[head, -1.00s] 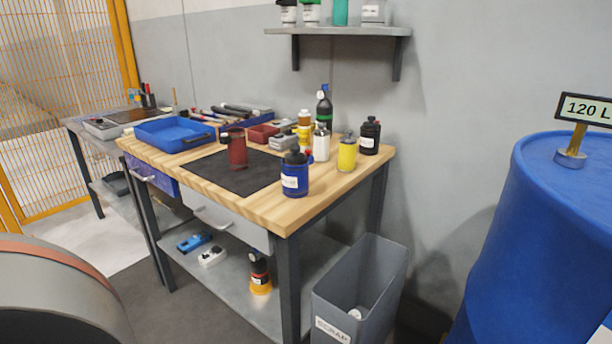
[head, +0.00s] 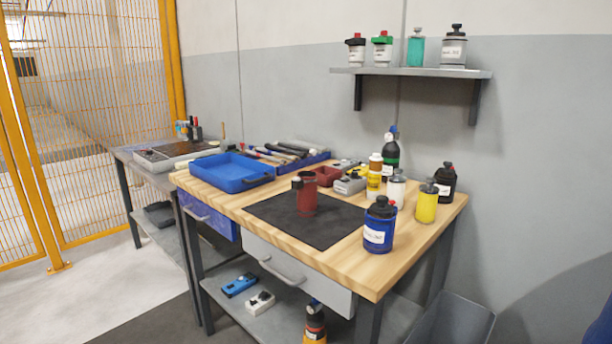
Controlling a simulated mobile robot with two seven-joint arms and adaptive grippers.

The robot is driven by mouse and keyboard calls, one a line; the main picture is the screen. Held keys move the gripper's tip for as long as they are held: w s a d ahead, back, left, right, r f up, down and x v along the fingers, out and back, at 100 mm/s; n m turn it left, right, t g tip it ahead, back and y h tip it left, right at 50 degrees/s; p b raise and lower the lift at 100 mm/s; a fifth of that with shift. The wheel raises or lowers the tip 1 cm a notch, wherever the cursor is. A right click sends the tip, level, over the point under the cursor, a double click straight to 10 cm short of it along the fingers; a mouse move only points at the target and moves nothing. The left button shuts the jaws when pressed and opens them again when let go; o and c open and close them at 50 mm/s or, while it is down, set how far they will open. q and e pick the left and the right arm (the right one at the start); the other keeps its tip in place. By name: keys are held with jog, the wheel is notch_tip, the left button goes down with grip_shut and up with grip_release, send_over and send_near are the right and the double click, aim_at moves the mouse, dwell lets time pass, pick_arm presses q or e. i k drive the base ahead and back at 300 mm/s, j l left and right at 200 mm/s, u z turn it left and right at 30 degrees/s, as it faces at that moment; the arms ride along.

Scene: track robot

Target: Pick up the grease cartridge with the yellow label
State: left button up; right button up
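I cannot tell for sure which item is the grease cartridge with the yellow label. A yellow container with a dark cap (head: 427,204) stands at the right end of the wooden workbench (head: 345,262). A smaller bottle with a yellow band and brown cap (head: 375,176) stands further back, beside a white bottle (head: 396,190). Several dark and light cylinders (head: 290,148) lie in a blue bin at the back of the bench; their labels are too small to read. Neither of my grippers shows in the head view.
A dark red mug-like object (head: 306,196) stands on a black mat (head: 270,209). A blue canister (head: 379,228), black bottles and a blue tray (head: 232,182) crowd the bench. A wall shelf (head: 410,72) holds several containers. A grey bin (head: 455,322) stands at lower right.

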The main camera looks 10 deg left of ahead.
aim_at(376, 161)
jog(key=i+j, duration=0.15)
jog(key=j, duration=0.25)
jog(key=i+j+z, duration=0.25)
jog(key=j, duration=0.15)
jog(key=j+z, duration=0.2)
jog(key=j, duration=0.15)
